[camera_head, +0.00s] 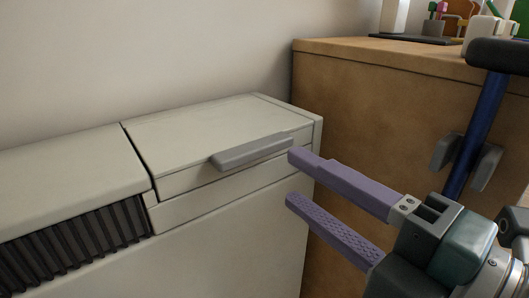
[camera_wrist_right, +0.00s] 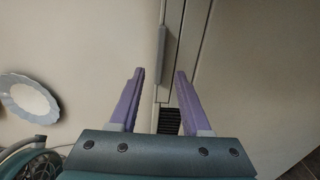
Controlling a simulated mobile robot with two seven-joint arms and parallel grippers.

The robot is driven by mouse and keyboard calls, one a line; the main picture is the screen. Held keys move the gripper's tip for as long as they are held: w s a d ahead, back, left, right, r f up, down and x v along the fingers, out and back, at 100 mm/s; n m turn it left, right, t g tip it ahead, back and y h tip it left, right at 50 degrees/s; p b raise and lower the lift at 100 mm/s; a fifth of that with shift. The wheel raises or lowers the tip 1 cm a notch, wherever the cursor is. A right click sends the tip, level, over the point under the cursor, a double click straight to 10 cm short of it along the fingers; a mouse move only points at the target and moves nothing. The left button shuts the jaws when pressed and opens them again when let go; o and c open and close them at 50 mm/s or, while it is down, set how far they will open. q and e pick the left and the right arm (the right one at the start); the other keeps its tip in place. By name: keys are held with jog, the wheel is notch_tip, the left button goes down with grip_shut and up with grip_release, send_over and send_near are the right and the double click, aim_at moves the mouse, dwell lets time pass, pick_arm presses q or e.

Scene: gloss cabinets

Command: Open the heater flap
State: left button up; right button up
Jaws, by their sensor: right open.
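The heater (camera_head: 210,250) is a long white cabinet against the wall. Its flap (camera_head: 200,125) is the lid section at the right end of the top and lies closed. A grey bar handle (camera_head: 252,152) runs along the flap's front edge; it also shows in the right wrist view (camera_wrist_right: 162,52), beyond the fingers. My right gripper (camera_head: 290,178) has two purple fingers spread apart and empty, just right of the handle's right end. I cannot tell whether a finger touches the heater. My left gripper is not in either view.
A dark slatted grille (camera_head: 75,245) is at the heater's left front. A white plate (camera_wrist_right: 28,98) shows at the left of the wrist view.

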aim_at(261, 154)
jog(key=b+x, duration=0.1)
jog(key=x, duration=0.4)
jog(key=shift+w+d, duration=0.1)
jog(key=shift+w+a+b, duration=0.45)
jog(key=shift+w+a, duration=0.05)
jog(key=shift+w, duration=0.05)
jog(key=shift+c, duration=0.4)
grip_shut()
dwell(0.4)
